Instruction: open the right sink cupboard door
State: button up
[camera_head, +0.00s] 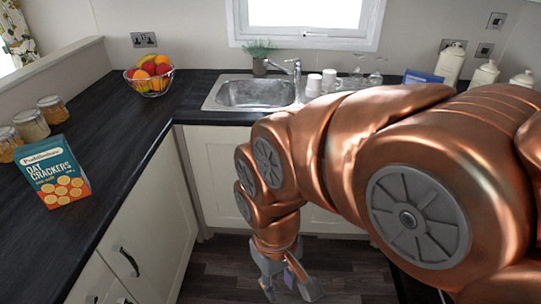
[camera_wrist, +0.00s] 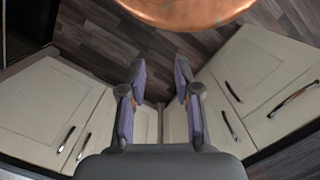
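The sink (camera_head: 255,93) is set in the dark worktop at the back. Cream cupboard fronts (camera_head: 213,165) stand below it and look shut. A cream front (camera_head: 335,221) shows below my copper arm, which hides most of the right sink door and any handle there. My gripper (camera_head: 290,285) hangs low in front of these fronts, above the floor. In the wrist view my gripper (camera_wrist: 160,88) has its fingers apart with nothing between them. Cream doors (camera_wrist: 145,112) show behind and beside the fingers; I cannot tell which is the right sink door.
Side cupboards with dark handles (camera_head: 127,262) run along the left. The worktop (camera_head: 105,140) there bears a cracker box (camera_head: 55,172), jars (camera_head: 31,126) and a fruit bowl (camera_head: 150,77). The wood floor (camera_head: 215,258) is clear. Cupboard handles (camera_wrist: 232,92) also show in the wrist view.

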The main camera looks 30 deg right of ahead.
jog(key=w+d+f+m+t+h+b, duration=0.1)
jog(key=w+d+f+t+b, duration=0.25)
jog(key=w+d, duration=0.5)
jog(key=w+d+f+m+t+h+b, duration=0.2)
jog(key=w+d+f+b, duration=0.3)
jog(key=w, duration=0.7)
jog(key=w+d+f+m+t+h+b, duration=0.1)
jog(key=w+d+f+t+b, duration=0.1)
jog(key=w+d+f, duration=0.55)
jog(key=w+d+f+t+h+b, duration=0.1)
jog(key=w+d+f+t+b, duration=0.3)
jog(key=d, duration=0.5)
jog(key=w+d+f+m+t+h+b, duration=0.1)
jog(key=w+d+f+t+h+b, duration=0.25)
jog(key=d, duration=0.55)
jog(key=w+d+f+t+b, duration=0.2)
jog(key=w+d+f+b, duration=0.3)
jog(key=w+d, duration=0.3)
jog(key=shift+s+d+x, duration=0.1)
jog(key=shift+d+x, duration=0.05)
jog(key=shift+x, duration=1)
jog(key=shift+s+d+x, duration=0.1)
jog(key=shift+d+x, duration=0.05)
jog(key=shift+x, duration=1)
jog(key=shift+s+d+x, duration=0.1)
jog(key=shift+d+x, duration=0.1)
jog(key=shift+x, duration=0.95)
jog(key=shift+c, duration=0.3)
grip_shut()
